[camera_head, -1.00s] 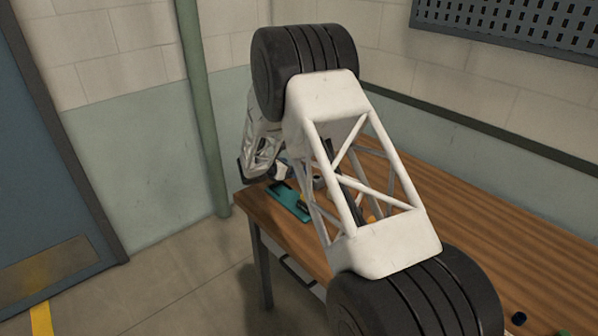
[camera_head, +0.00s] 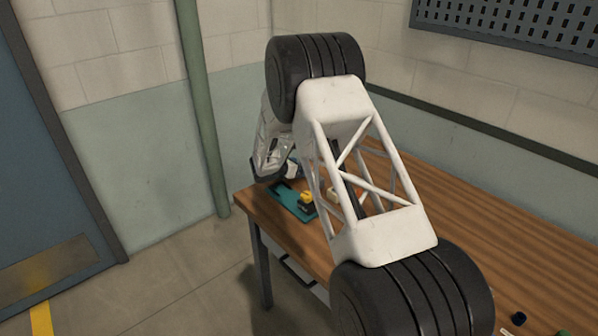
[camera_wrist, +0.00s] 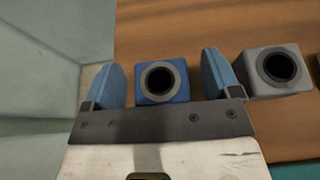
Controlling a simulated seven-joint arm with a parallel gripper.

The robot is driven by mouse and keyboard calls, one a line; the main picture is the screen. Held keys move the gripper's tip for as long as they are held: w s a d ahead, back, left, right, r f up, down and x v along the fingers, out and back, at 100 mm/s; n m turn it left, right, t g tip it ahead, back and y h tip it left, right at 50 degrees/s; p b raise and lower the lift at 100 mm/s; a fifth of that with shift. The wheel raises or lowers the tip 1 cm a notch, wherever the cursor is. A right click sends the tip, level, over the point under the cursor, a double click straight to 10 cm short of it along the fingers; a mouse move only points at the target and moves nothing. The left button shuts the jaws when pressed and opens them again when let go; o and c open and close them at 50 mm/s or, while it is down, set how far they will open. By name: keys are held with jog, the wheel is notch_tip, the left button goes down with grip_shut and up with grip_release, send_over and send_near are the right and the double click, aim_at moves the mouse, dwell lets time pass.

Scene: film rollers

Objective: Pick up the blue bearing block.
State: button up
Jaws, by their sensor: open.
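The blue bearing block (camera_wrist: 183,86), a cube with a grey ring around a dark round hole, shows in the wrist view between the two blue fingers of my gripper (camera_wrist: 158,62). The fingers are open, one on each side of the block, with a gap to the left finger and a smaller gap to the right one. I cannot tell how far above or below the fingertips the block is. In the head view my arm covers this area, and I cannot make out the blue block there.
A grey bearing block (camera_wrist: 290,84) stands just right of the right finger. The wooden table (camera_head: 470,215) has a teal tray or mat (camera_head: 284,194) with a yellow and black item (camera_head: 306,201) near its left end. Small dark (camera_head: 518,318) and green items lie at the front right.

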dwell(0.3)
jog(key=c, duration=1.3)
jog(key=shift+r, duration=0.2)
jog(key=shift+r, duration=4.85)
